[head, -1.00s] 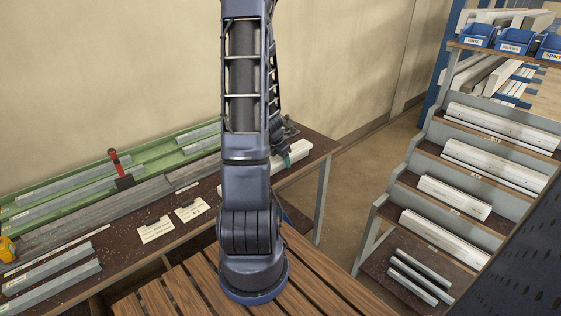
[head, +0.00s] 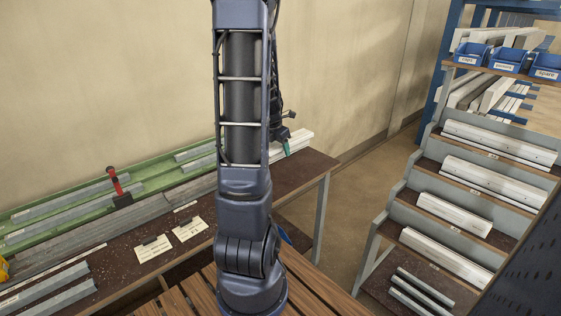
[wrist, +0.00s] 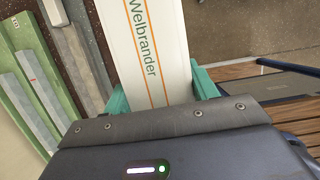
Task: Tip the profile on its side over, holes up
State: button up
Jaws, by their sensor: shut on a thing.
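My gripper (wrist: 160,92) is shut on a white profile (wrist: 150,45), with one teal finger at each side of it. The wrist view looks onto a flat face with two orange lines and the word "Welbrander"; no holes show on that face. In the head view the white profile (head: 300,138) is above the right end of the bench, partly hidden behind my arm. One teal fingertip of my gripper (head: 286,148) shows against it. I cannot tell whether any part of the profile touches the bench.
The dark bench (head: 300,176) carries a green tray (head: 60,198) with grey profiles, a red-handled clamp (head: 116,184) and paper cards (head: 153,249). A stepped rack (head: 405,207) with white profiles stands at the right. Bare floor (head: 345,215) lies between them.

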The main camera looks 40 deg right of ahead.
notch_tip(320, 180, up, 5)
jog(key=shift+f, duration=0.2)
jog(key=shift+w+f+n+g, duration=0.3)
jog(key=shift+f+g, duration=1.15)
jog(key=shift+f, duration=1.6)
jog(key=shift+w+f+n+g, duration=0.1)
jog(key=shift+w+f+g, duration=0.35)
jog(key=shift+f+g, duration=1.85)
jog(key=shift+w+f+n+g, duration=0.2)
jog(key=shift+w+f+g, duration=0.35)
jog(key=shift+f, duration=3.3)
jog(key=shift+s, duration=0.15)
jog(key=o, duration=1.3)
jog(key=shift+o, duration=0.2)
jog(key=shift+r, duration=0.1)
